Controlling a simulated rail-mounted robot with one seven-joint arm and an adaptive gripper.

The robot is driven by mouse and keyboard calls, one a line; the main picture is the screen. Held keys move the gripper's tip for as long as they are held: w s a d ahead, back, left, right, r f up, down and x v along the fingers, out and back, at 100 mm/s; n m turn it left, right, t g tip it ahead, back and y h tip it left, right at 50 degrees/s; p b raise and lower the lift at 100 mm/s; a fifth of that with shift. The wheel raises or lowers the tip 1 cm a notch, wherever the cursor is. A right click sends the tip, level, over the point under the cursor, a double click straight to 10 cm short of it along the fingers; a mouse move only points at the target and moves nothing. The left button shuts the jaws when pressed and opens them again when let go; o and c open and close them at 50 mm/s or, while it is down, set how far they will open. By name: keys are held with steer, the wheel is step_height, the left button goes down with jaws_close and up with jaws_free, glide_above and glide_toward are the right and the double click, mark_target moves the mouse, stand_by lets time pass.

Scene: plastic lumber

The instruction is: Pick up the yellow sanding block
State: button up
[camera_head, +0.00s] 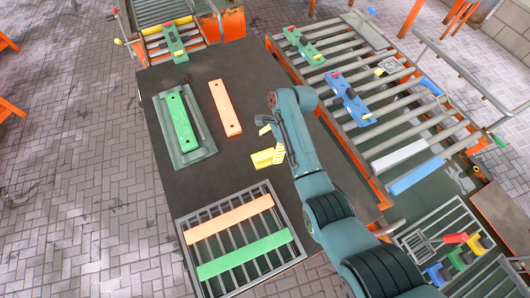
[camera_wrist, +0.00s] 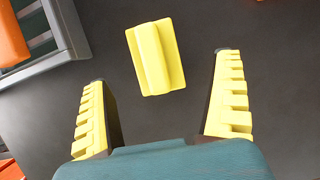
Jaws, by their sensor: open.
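The yellow sanding block (camera_head: 263,158) lies on the dark table near its middle. In the wrist view the sanding block (camera_wrist: 155,56) shows whole, with a raised ridge along its middle. It lies beyond my fingertips, roughly centred between them and slightly left. My gripper (camera_wrist: 158,70) is open, with yellow ribbed fingers spread wide and nothing between them. In the head view my gripper (camera_head: 272,138) is just above and beside the block, and my arm comes in from the lower right. The height between fingers and block is hard to tell.
An orange plank (camera_head: 225,108) and a green plank on a grey tray (camera_head: 204,153) lie to the left. A grey rack (camera_head: 187,222) holding orange and green planks stands at the front. A roller conveyor (camera_head: 340,101) with blue and green pieces runs along the right. Bare table (camera_head: 165,185) surrounds the block.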

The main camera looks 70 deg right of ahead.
mark_target(267, 154)
steer(key=x, duration=0.3)
steer(key=b+x, duration=0.1)
steer(key=x, duration=0.1)
steer(key=shift+s+a+f, duration=0.1)
steer(key=shift+a+f, duration=0.05)
steer(key=shift+a, duration=0.15)
steer(key=shift+c, duration=0.2)
steer(key=c, duration=1.4)
